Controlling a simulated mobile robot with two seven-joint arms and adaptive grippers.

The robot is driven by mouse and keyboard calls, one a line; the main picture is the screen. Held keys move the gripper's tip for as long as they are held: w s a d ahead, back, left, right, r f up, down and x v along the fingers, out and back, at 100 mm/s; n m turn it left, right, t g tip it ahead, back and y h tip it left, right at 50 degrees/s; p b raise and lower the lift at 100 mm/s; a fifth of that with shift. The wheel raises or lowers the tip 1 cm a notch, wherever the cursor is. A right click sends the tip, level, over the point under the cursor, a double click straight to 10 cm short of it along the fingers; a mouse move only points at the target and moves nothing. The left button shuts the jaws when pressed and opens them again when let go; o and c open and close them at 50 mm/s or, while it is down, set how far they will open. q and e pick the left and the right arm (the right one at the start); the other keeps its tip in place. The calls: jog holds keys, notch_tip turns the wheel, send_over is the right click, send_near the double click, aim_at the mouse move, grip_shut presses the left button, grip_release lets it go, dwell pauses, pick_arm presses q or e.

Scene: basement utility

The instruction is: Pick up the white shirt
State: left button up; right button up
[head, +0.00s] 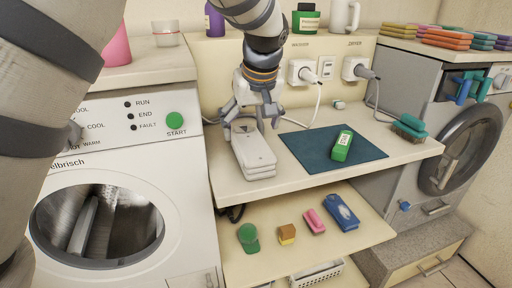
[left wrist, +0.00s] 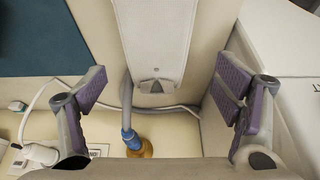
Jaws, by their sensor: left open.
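The white shirt (head: 254,158) is folded into a flat, layered bundle. It lies near the left end of the beige counter. My left gripper (head: 252,117) is open and empty, pointing down at the far end of the shirt, with its fingers spread. In the left wrist view the shirt (left wrist: 158,35) runs between the open fingers of the left gripper (left wrist: 165,90), and its collar end shows near the middle. I cannot tell whether the fingers touch it. My right gripper is not in view.
A dark teal mat (head: 310,154) with a green box (head: 343,146) lies right of the shirt. A brush (head: 409,128) is farther right. A washing machine (head: 120,170) stands left. Plugs and cords (head: 302,72) are behind. The lower shelf (head: 270,262) holds small items.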

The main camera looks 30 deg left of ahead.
aim_at(251, 141)
pick_arm(q)
jog(key=x, duration=0.3)
jog(key=shift+w+d, duration=0.1)
jog(key=shift+d, duration=0.05)
jog(key=x, duration=0.5)
jog(key=shift+w, duration=0.1)
jog(key=shift+r, duration=0.15)
jog(key=c, duration=1.3)
